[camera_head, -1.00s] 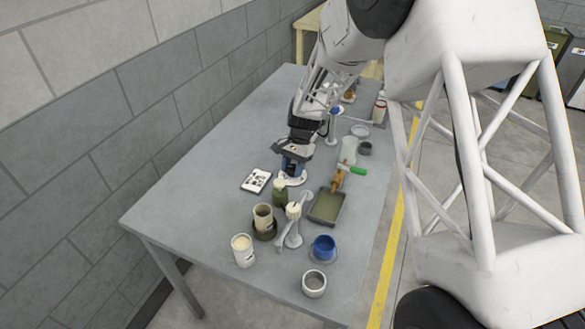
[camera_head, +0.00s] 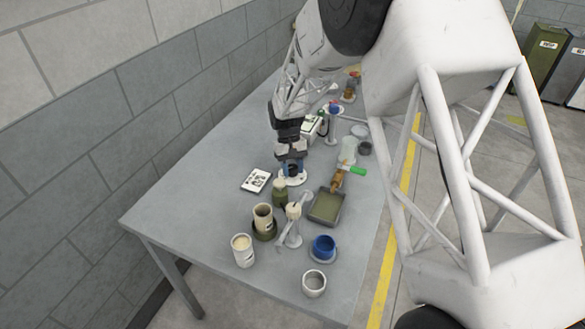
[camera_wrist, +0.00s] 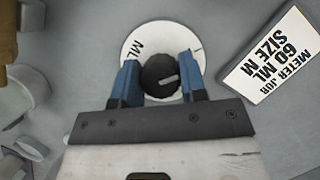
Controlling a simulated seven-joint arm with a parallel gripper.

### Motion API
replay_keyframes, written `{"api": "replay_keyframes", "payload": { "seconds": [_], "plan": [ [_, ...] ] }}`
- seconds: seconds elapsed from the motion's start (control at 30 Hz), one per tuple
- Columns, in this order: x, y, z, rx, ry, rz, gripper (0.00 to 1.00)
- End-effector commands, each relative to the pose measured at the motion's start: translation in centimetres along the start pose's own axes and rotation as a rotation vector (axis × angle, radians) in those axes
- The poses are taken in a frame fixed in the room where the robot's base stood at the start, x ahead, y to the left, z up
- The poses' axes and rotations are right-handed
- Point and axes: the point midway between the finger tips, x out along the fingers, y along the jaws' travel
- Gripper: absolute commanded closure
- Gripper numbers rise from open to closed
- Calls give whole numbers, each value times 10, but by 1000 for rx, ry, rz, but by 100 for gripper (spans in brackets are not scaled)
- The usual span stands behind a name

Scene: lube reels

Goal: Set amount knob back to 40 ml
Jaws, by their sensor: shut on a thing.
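The amount knob (camera_wrist: 160,76) is round and dark with a pale pointer mark that points right in the wrist view. It sits on a white dial disc (camera_wrist: 140,36) with "ML" printed at its upper left and a short tick near its right edge. My gripper (camera_wrist: 159,80) has blue fingers, one on each side of the knob, and is shut on it. In the head view my gripper (camera_head: 291,168) is down at the white dial base (camera_head: 294,181), hiding the knob. A white card (camera_wrist: 273,58) beside the dial reads "METER JOB 60 ML SIZE M".
The card (camera_head: 256,180) lies left of the dial. An olive bottle (camera_head: 280,194), a lever stand (camera_head: 293,232) and several cups stand in front. The table's left front is clear.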

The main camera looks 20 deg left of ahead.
Motion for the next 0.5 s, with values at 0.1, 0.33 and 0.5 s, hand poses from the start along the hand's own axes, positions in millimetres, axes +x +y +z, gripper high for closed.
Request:
{"api": "replay_keyframes", "payload": {
  "seconds": [0.1,0.33,0.5],
  "plan": [
    [-1,0,-1,-42,3,18,85],
    [-2,0,-1,-76,3,32,85],
    [-2,0,-1,-78,3,33,85]
  ]
}}
